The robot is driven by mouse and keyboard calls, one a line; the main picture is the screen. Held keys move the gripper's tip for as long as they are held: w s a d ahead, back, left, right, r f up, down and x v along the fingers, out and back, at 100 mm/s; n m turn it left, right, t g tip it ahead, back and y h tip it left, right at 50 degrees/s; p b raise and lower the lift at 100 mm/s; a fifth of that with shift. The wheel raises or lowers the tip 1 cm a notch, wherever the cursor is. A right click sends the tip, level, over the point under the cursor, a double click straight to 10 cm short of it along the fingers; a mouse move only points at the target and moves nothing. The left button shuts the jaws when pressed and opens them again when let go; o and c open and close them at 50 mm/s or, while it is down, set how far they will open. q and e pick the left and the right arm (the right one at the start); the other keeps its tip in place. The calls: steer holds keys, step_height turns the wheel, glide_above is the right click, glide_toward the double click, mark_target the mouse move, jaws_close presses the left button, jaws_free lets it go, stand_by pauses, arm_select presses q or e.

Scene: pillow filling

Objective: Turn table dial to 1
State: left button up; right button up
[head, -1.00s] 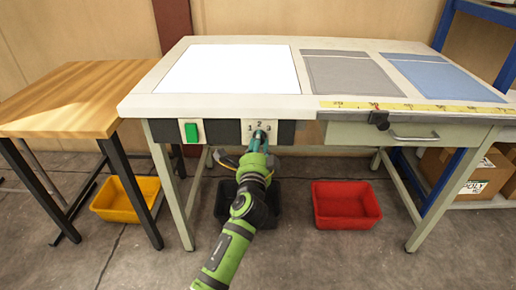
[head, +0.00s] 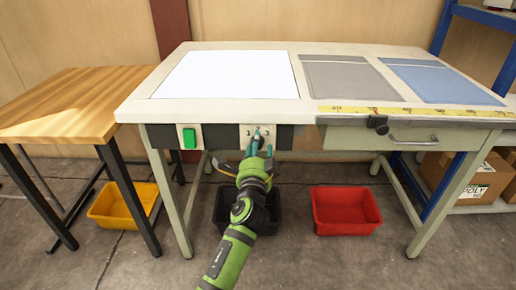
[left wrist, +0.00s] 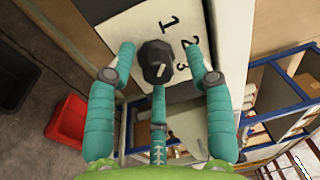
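The dial (left wrist: 156,62) is a dark faceted knob with a white mark on its face. It sits on a white panel (head: 255,130) on the table's front edge. The numbers 1, 2 and 3 are printed around it in the left wrist view. I cannot tell surely which number the mark points to. My left gripper (left wrist: 160,62) has three teal fingers spread around the dial. The two side fingers look apart from it; the lower finger ends close beneath it, and contact is unclear. It also shows in the head view (head: 257,146). My right gripper is not in view.
A green switch (head: 190,138) is left of the dial panel. The table (head: 135,108) carries a white lit surface, grey cloth (head: 347,82) and blue cloth (head: 440,82). A drawer handle (head: 413,139) is to the right. Yellow, black and red bins (head: 345,211) stand below.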

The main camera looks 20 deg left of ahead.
arm_select(q)
steer(key=shift+s+a+f, duration=0.1)
steer(key=shift+s, duration=0.05)
steer(key=r+v, duration=0.1)
steer(key=v, duration=1)
steer(key=shift+s+f, duration=0.4)
